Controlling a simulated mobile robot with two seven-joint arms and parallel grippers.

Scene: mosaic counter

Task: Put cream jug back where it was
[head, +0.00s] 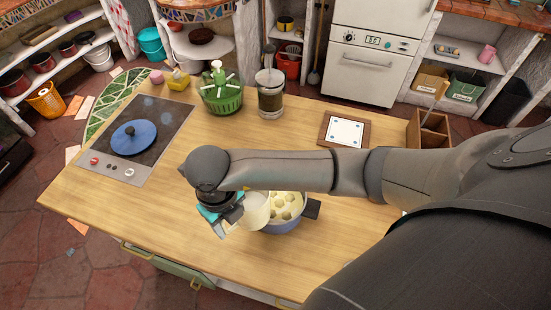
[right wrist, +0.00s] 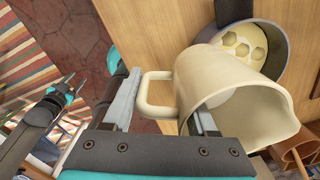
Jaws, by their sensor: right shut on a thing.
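The cream jug (head: 257,209) is a pale, wide-mouthed jug with a loop handle, beside and partly in front of the pot in the head view. My right gripper (head: 226,222) is shut on it at the handle side. In the right wrist view the jug (right wrist: 228,82) has its handle between the fingers of my right gripper (right wrist: 165,112), and its mouth faces the lower right. Whether its base touches the counter is hidden. My left gripper (right wrist: 74,84) shows small at the left of the right wrist view, fingers apart and empty.
A hob (head: 150,133) with a blue lid, a green basket (head: 222,98), a glass press (head: 270,98) and a framed tile (head: 344,130) are on the wooden counter. The counter's front left is clear.

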